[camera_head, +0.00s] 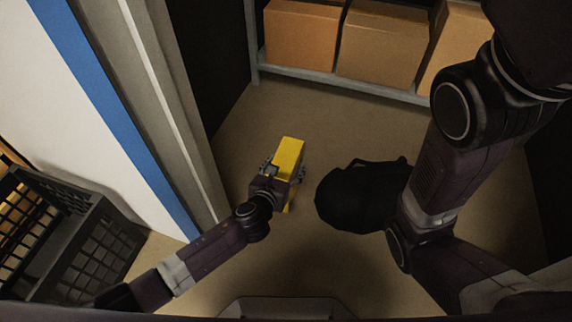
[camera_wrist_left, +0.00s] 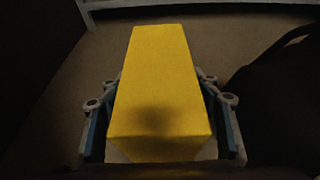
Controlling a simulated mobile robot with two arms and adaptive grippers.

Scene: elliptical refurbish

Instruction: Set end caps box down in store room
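A yellow box (camera_head: 288,158), which I take to be the end caps box, is between the fingers of my left gripper (camera_head: 284,170). In the left wrist view the box (camera_wrist_left: 160,85) fills the middle, with the fingers of the left gripper (camera_wrist_left: 161,125) along both its long sides. The box looks held above the brown floor, but its exact height is hard to tell. My right arm bends across the right side of the head view; its gripper is not visible.
A shelf (camera_head: 345,85) with cardboard boxes (camera_head: 302,35) stands at the back. A dark rounded object (camera_head: 350,197), perhaps a bag, lies right of the yellow box. A door frame (camera_head: 165,100) and a black crate (camera_head: 90,255) are at left. Floor (camera_head: 290,105) is clear before the shelf.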

